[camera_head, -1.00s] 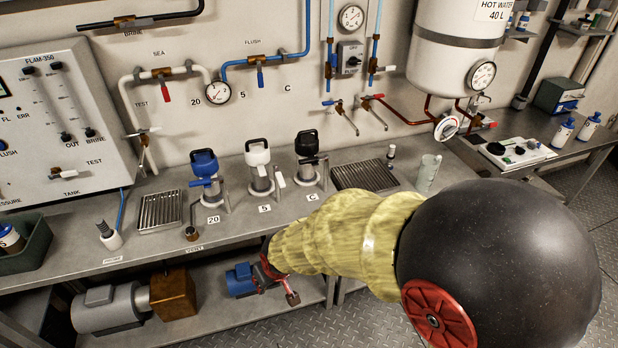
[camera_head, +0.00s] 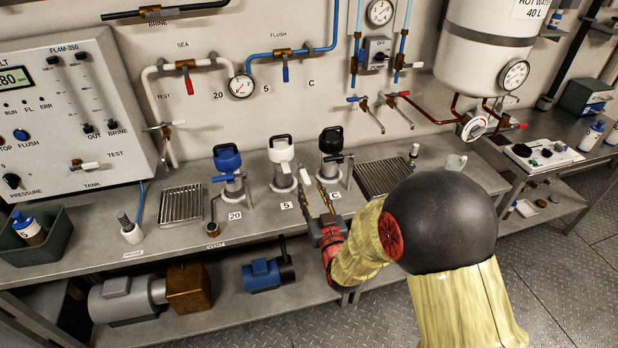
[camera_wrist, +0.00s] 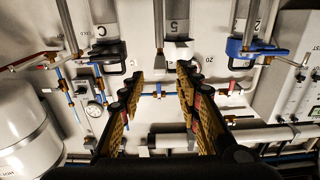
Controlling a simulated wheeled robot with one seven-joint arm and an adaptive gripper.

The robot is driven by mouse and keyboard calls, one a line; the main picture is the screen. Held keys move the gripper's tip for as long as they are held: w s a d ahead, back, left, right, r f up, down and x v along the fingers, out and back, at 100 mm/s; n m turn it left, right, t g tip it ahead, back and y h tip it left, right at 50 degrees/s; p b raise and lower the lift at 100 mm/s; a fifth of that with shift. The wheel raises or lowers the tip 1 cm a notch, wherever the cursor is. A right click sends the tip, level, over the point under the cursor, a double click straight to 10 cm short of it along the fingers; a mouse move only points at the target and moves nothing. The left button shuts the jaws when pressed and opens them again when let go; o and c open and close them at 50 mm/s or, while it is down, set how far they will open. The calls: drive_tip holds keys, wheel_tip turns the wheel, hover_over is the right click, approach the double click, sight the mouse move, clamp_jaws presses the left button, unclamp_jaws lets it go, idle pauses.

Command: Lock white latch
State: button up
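The white-topped canister (camera_head: 282,168) stands on the bench at label 5, between the blue-topped canister (camera_head: 228,168) and the black-topped canister (camera_head: 331,150). Its white latch (camera_head: 304,176) shows on its right side, close to my fingertips. My gripper (camera_head: 313,188) is open, in front of and to the right of the white canister. In the wrist view, which looks upside down, the fingers of my gripper (camera_wrist: 160,80) are spread with nothing between them. The white canister (camera_wrist: 177,48) is just beyond the right-hand finger there. I cannot tell whether a finger touches the latch.
Drain grates (camera_head: 181,205) lie left and right of the canisters. A hooked pipe (camera_head: 213,226) stands near the bench front. A blue pump (camera_head: 266,274) sits on the lower shelf. Wall pipes and gauges are behind.

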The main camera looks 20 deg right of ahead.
sight(303, 171)
drive_tip(key=w+b, duration=0.1)
drive_tip(key=w, duration=0.6)
drive_tip(key=shift+w+b, duration=0.15)
drive_tip(key=shift+b, duration=0.25)
drive_tip(key=shift+c, duration=0.4)
drive_tip(key=shift+f, duration=0.1)
drive_tip(key=c, duration=0.7)
clamp_jaws()
